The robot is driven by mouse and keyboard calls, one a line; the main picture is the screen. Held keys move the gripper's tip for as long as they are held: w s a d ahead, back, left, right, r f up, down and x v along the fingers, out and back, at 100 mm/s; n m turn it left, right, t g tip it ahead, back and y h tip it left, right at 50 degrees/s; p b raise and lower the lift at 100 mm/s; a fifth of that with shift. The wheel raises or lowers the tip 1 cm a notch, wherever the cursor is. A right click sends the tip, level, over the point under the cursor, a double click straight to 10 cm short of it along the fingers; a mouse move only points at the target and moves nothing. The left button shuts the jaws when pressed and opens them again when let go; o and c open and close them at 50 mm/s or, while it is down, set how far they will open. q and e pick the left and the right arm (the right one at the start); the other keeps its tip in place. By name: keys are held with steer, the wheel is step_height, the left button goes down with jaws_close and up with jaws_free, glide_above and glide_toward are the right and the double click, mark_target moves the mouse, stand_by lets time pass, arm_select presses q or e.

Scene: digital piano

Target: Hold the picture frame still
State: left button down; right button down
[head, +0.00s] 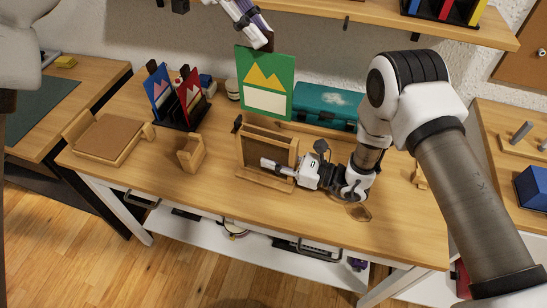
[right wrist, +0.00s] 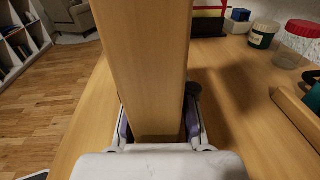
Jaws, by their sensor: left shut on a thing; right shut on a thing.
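The wooden picture frame (head: 241,155) stands upright on the table, with an open slot along its top. My right gripper (head: 266,164) is shut on it at the front. In the right wrist view a wide wooden bar of the frame (right wrist: 148,70) rises between the fingers of my right gripper (right wrist: 157,128). My left gripper (head: 264,42) comes down from the top and is shut on the top edge of a green picture card (head: 280,75) with yellow mountains and a pale panel. The card hangs just above the frame, its lower edge close to the frame's top.
A teal case (head: 330,105) lies behind the frame. A rack with blue and red cards (head: 180,105) stands at the back left. A small wooden holder (head: 191,154) and a wooden tray (head: 107,140) are to the left. A shelf (head: 420,25) overhangs the back.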

mark_target(296, 166)
steer(key=c, duration=0.9)
jaws_free()
arm_select(q)
steer(key=shift+r+p, duration=0.3)
steer(key=shift+p, duration=0.05)
arm_select(e)
steer(key=shift+v, duration=2.9)
steer(key=shift+d, duration=0.1)
steer(key=v, duration=1.2)
